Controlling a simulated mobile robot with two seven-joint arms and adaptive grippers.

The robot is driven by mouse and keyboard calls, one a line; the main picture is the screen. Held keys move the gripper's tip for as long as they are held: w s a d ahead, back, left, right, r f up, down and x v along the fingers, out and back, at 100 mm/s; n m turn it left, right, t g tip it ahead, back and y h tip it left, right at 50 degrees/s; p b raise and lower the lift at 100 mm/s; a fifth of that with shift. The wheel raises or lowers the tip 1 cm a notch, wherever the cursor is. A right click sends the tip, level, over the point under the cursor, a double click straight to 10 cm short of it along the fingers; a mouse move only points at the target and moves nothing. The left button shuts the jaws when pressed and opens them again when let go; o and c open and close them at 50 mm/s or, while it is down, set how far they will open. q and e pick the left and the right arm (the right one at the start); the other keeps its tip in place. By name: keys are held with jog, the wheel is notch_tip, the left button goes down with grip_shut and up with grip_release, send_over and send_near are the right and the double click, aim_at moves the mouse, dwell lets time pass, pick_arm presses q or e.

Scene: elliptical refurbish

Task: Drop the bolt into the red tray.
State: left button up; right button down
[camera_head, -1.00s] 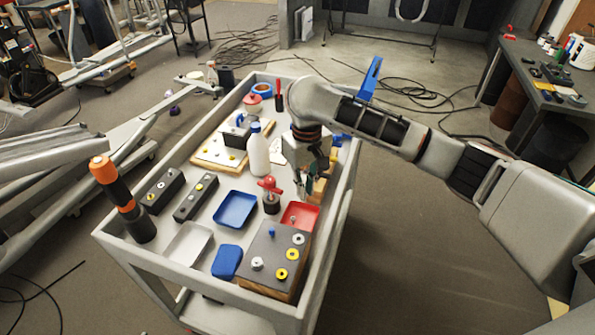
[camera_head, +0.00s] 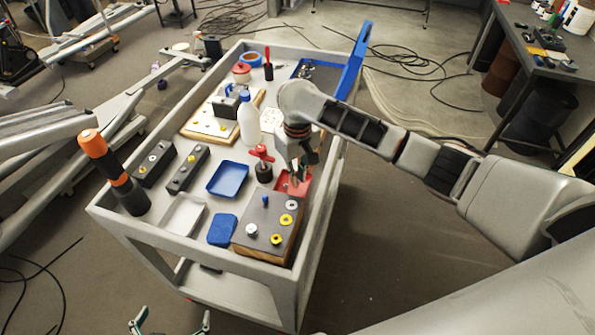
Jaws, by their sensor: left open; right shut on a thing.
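The red tray (camera_head: 281,181) sits on the cart at its right side, just behind the grey block with washers and partly covered by my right gripper. My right gripper (camera_head: 297,182) points down over the red tray, with its fingers closed together. The bolt in it is too small and too hidden to make out clearly. I cannot tell whether the fingertips touch the tray. My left gripper (camera_head: 172,320) shows only its fingertips at the bottom edge, spread apart and empty, in front of the cart.
The grey block (camera_head: 270,219) with a blue pin and several washers stands in front of the red tray. A red-handled tool (camera_head: 262,155) stands left of the tray. A blue tray (camera_head: 228,179), white bottle (camera_head: 249,122) and orange-black tool (camera_head: 113,172) also stand on the cart (camera_head: 205,262).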

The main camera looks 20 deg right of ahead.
pick_arm(q)
jog(key=shift+s+d+f, duration=0.1)
jog(key=shift+s+f, duration=0.05)
jog(key=shift+s, duration=0.05)
pick_arm(e)
jog(key=c, duration=2)
grip_release()
pick_arm(q)
jog(key=shift+s+f, duration=0.15)
jog(key=shift+s, duration=0.05)
pick_arm(e)
notch_tip(320, 180, up, 12)
